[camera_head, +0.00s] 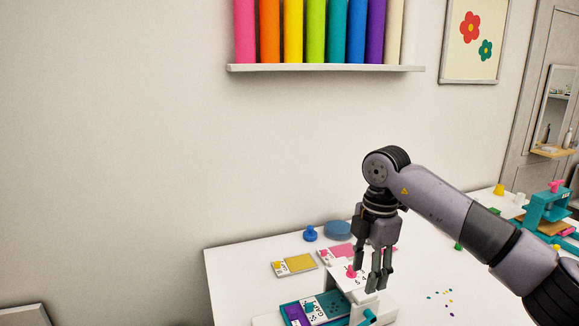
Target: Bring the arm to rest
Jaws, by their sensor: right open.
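My right arm (437,205) comes in from the lower right. Its gripper (373,284) points down over the white table (235,268), with its fingers apart and nothing seen between them. A small pink piece (351,271) shows just left of the fingers, on or by a white card. The fingers hide part of the white stand (377,308) and the things behind it. I cannot tell whether the fingertips touch anything. My left gripper does not show.
A teal tray (345,315) with cards lies at the front. A blue knob (310,233), a blue disc (338,230) and a yellow card (299,264) are behind. A teal device (545,212) stands right. A shelf (325,69) of coloured rolls hangs above.

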